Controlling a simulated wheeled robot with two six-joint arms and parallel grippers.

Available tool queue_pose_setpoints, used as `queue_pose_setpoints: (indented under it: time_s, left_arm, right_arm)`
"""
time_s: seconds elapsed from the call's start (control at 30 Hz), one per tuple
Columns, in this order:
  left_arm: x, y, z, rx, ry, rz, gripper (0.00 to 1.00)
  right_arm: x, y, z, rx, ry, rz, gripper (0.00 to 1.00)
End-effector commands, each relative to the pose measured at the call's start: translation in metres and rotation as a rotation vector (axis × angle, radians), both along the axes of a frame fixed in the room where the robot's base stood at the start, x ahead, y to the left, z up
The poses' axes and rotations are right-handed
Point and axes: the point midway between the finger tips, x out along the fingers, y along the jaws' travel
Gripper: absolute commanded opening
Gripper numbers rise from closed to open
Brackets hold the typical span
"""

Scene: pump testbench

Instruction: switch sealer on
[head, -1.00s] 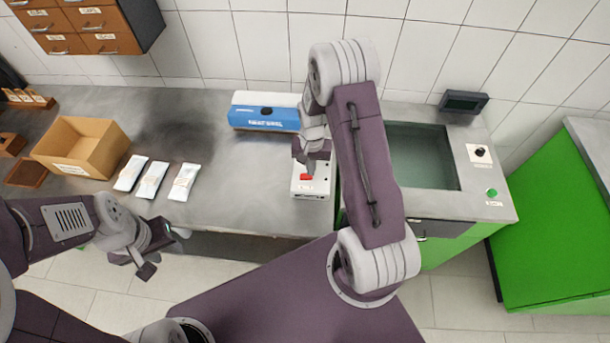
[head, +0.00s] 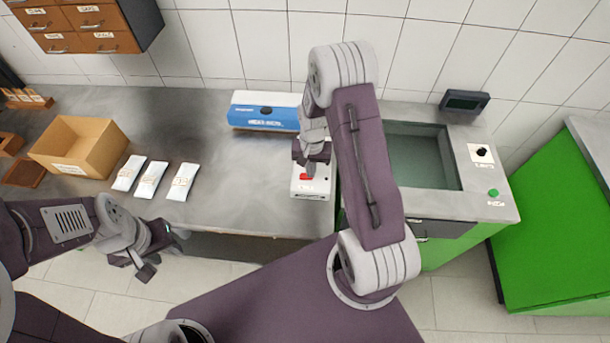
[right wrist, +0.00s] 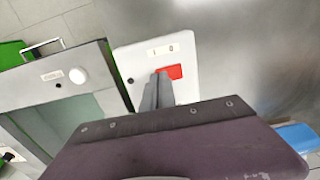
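A white switch box (head: 312,191) with a red rocker switch (head: 306,177) sits at the front edge of the steel bench. In the right wrist view the box (right wrist: 127,62) carries a label marked I and 0 beside the red rocker (right wrist: 175,71). My right gripper (head: 311,167) is over the box, its fingers (right wrist: 157,88) together and empty, at the rocker and partly covering it. I cannot tell whether they touch it. The blue and white sealer (head: 265,118) stands behind, against the wall. My left gripper (head: 166,253) is open and empty off the bench's front edge.
Several white pouches (head: 152,178) and a cardboard box (head: 80,147) lie on the left of the bench. A sink-like tank (head: 451,160) with a black knob (head: 482,152) and green button (head: 493,193) is at the right. The bench middle is clear.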

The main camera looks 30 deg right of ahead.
Motion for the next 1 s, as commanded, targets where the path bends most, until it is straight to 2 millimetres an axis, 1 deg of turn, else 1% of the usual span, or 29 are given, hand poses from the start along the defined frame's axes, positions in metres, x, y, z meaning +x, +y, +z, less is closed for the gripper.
queue_pose_setpoints:
  time_s: [0.23, 0.37, 1.0]
  left_arm:
    - [0.0, 0.0, -0.003, 0.0, 0.0, 0.0, 0.36]
    - [0.0, 0.0, 0.0, 0.0, 0.0, 0.0, 0.36]
    - [0.0, 0.0, 0.054, 0.0, 0.0, 0.0, 0.36]
  right_arm:
    - [0.0, 0.0, -0.005, 0.0, 0.0, 0.0, 0.0]
    - [0.0, 0.0, -0.001, 0.0, 0.0, 0.0, 0.0]
    - [0.0, 0.0, 0.062, -0.001, -0.001, 0.0, 0.0]
